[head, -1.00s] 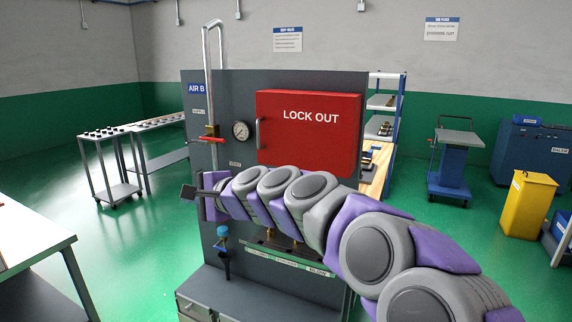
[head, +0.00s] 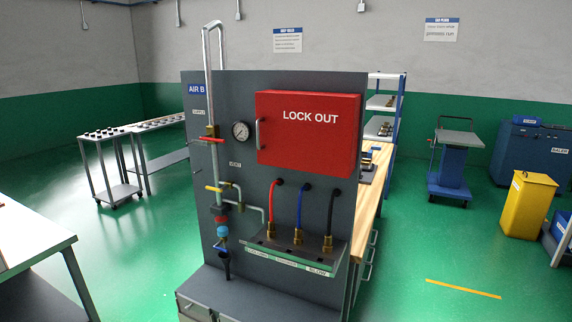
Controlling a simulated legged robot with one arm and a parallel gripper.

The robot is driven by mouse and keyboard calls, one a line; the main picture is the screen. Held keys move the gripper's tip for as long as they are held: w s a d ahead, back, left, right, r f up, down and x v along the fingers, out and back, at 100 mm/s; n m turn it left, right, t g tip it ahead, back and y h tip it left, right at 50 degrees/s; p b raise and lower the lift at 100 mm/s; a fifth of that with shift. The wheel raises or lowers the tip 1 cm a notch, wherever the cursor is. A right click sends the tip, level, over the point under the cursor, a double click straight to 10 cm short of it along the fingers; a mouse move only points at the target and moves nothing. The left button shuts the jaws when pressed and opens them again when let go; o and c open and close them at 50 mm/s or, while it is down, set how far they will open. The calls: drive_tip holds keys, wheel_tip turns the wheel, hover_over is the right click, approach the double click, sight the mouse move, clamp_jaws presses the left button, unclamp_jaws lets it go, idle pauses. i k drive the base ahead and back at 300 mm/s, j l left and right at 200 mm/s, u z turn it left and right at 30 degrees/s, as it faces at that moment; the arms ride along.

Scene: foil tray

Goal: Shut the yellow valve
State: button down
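The yellow valve (head: 214,188) is a small yellow lever on the vertical pipe at the left of the grey panel. It lies roughly crosswise to the pipe, sticking out mostly to the left. A bypass-like pipe loop (head: 238,192) branches off just right of it. A red lever (head: 208,141) sits higher on the same pipe, also about horizontal. Below the yellow valve are a red fitting and a blue-topped filter (head: 222,231). My gripper and arm are outside the view, so the gripper's state is hidden.
A red LOCK OUT box (head: 309,134) and a round gauge (head: 241,130) are on the panel (head: 330,85). Red, blue and black hoses (head: 299,205) run down to a small shelf (head: 290,262). A table (head: 30,240) stands at left. Green floor is open at right.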

sight(220, 191)
drive_tip(key=i+j+u, duration=0.2)
drive_tip(key=i+j, duration=1.45)
